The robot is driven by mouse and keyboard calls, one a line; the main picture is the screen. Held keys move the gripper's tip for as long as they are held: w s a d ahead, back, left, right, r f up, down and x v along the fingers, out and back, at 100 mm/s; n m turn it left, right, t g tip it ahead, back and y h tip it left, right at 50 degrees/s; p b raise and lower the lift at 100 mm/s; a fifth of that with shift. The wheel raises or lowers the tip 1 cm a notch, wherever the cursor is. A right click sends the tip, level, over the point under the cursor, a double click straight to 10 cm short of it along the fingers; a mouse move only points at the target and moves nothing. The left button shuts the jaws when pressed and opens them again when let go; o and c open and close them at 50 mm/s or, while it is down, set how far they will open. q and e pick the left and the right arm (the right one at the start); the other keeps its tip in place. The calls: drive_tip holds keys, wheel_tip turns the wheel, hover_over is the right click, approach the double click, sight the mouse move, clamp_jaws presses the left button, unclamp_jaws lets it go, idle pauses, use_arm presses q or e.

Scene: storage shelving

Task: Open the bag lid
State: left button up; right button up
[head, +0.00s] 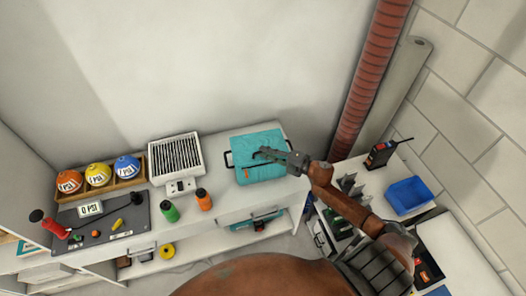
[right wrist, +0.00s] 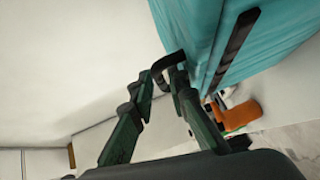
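The teal bag (head: 258,168) lies on the white counter, with a dark loop at each side and its lid down. My right gripper (head: 262,155) reaches over the bag's top from the right. In the right wrist view the bag (right wrist: 245,40) fills the upper right, with a dark strip along it. There, my right gripper's fingers (right wrist: 160,85) are apart, close beside the bag. A dark bent piece (right wrist: 165,63), perhaps a bag handle, shows by the right-hand fingertip; I cannot tell whether they touch. My left gripper is not in view.
A white vented box (head: 176,160), a green bottle (head: 170,211) and an orange bottle (head: 203,199) stand left of the bag. Several coloured domes sit in a wooden tray (head: 125,184). A blue bin (head: 409,195) and a black radio (head: 381,154) are at the right.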

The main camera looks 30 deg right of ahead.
drive_tip(key=shift+w+a+f, duration=0.1)
drive_tip(key=shift+w+a, duration=0.25)
drive_tip(key=shift+w, duration=0.25)
drive_tip(key=shift+c, duration=0.6)
clamp_jaws()
